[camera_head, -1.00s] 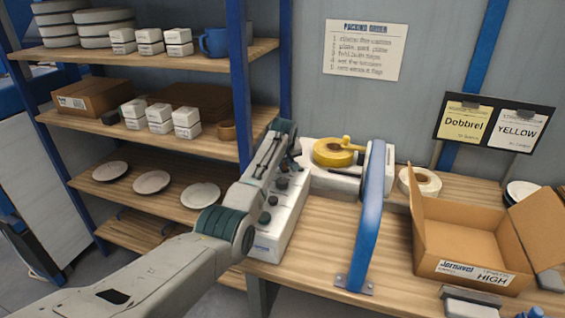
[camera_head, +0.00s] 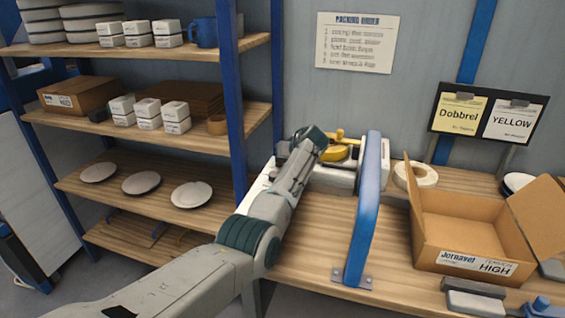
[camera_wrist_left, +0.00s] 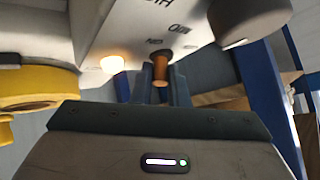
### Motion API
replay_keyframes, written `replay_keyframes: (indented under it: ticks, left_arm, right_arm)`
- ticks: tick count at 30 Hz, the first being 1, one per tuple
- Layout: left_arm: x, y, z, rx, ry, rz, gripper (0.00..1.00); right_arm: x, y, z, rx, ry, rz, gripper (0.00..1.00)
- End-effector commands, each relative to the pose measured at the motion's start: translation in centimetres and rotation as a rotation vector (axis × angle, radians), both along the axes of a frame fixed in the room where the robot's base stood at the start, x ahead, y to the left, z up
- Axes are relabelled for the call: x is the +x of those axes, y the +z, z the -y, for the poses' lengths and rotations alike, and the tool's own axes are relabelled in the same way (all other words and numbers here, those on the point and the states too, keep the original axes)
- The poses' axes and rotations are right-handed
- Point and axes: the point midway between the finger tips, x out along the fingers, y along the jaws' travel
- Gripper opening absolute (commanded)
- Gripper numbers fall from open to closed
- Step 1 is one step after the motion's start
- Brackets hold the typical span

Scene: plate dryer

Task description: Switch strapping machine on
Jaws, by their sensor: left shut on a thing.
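The strapping machine is a white box on the wooden bench with a blue arch (camera_head: 366,205) and a yellow tape roll (camera_head: 340,152). My left arm covers most of its control panel in the head view. In the left wrist view the white panel (camera_wrist_left: 200,28) shows upside-down speed lettering, a dark knob (camera_wrist_left: 247,20) and a glowing lamp (camera_wrist_left: 112,64). My left gripper (camera_wrist_left: 158,88) is shut on a small orange-brown switch (camera_wrist_left: 160,66) beside the lamp. In the head view its fingertips are hidden behind my wrist. My right gripper is out of view.
An open cardboard box (camera_head: 465,225) stands to the right on the bench, with a white tape roll (camera_head: 415,175) behind it. A blue-framed shelf (camera_head: 232,110) with plates and small boxes is close on the left.

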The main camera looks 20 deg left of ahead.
Motion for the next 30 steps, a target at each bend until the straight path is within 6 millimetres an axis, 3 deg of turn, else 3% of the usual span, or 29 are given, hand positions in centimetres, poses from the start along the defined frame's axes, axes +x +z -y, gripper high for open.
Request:
replay_keyframes:
  ticks: [11, 12, 14, 25, 30]
  left_arm:
    - [0.0, 0.0, 0.0, 0.006, -0.001, 0.001, 0.0]
    - [0.0, 0.0, 0.0, 0.006, -0.001, 0.001, 0.16]
    - [0.0, 0.0, 0.0, 0.006, -0.001, 0.001, 0.23]
    - [-0.2, 0.2, 0.3, 0.006, -0.001, 0.001, 0.23]
    - [-1.1, 1.4, 1.4, 0.005, -0.001, 0.003, 0.23]
  right_arm:
    - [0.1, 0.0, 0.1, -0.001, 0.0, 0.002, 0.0]
    - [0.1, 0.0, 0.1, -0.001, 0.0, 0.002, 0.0]
    - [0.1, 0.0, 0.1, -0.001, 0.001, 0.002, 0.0]
    - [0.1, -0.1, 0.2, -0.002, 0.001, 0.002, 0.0]
    - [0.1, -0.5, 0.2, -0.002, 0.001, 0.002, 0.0]
